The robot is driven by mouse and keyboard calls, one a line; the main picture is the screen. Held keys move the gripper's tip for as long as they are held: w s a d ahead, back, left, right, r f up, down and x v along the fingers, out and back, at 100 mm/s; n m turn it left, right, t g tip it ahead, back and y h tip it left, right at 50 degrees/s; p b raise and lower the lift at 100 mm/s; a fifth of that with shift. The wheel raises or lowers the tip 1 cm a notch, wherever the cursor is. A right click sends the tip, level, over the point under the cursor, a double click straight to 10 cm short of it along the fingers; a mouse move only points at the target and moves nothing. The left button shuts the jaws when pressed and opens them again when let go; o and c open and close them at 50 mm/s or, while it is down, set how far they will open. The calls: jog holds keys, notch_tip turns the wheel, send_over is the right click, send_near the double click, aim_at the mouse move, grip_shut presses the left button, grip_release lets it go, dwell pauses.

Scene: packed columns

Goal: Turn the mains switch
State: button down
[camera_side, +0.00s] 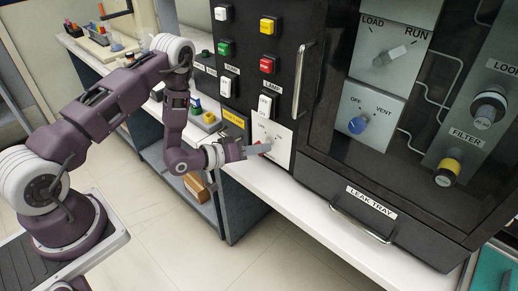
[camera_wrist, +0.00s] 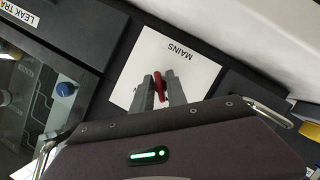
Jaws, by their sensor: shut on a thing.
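The mains switch has a red handle (camera_wrist: 158,86) on a white plate (camera_wrist: 190,66) marked MAINS in the wrist view. In the side view the white plate (camera_side: 277,141) sits low on the black panel, just above the white bench top. My gripper (camera_wrist: 160,92) is shut on the red handle, one grey finger on each side of it. In the side view my gripper (camera_side: 255,150) reaches the plate from the left, and only a little red (camera_side: 262,146) shows at its fingertips.
Right of the plate in the side view is a cabinet with a vertical handle (camera_side: 303,80). Below it is a leak tray drawer (camera_side: 345,201) with a bar handle. Several coloured buttons and switches, including a white switch (camera_side: 265,105), are above the plate. Small blocks (camera_side: 205,119) stand behind my forearm.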

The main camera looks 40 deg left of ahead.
jog(key=m+y, duration=0.1)
jog(key=m, duration=0.1)
jog(key=shift+m+g+y, duration=0.3)
jog(key=shift+m+y, duration=0.1)
jog(key=m+y, duration=0.2)
jog(key=m, duration=0.1)
jog(key=m+y, duration=0.2)
jog(key=m, duration=0.1)
jog(key=shift+m+y, duration=1)
jog(key=shift+m, duration=0.3)
jog(key=shift+t, duration=0.4)
jog(key=c, duration=1.5)
grip_release()
jog(key=shift+o, duration=0.2)
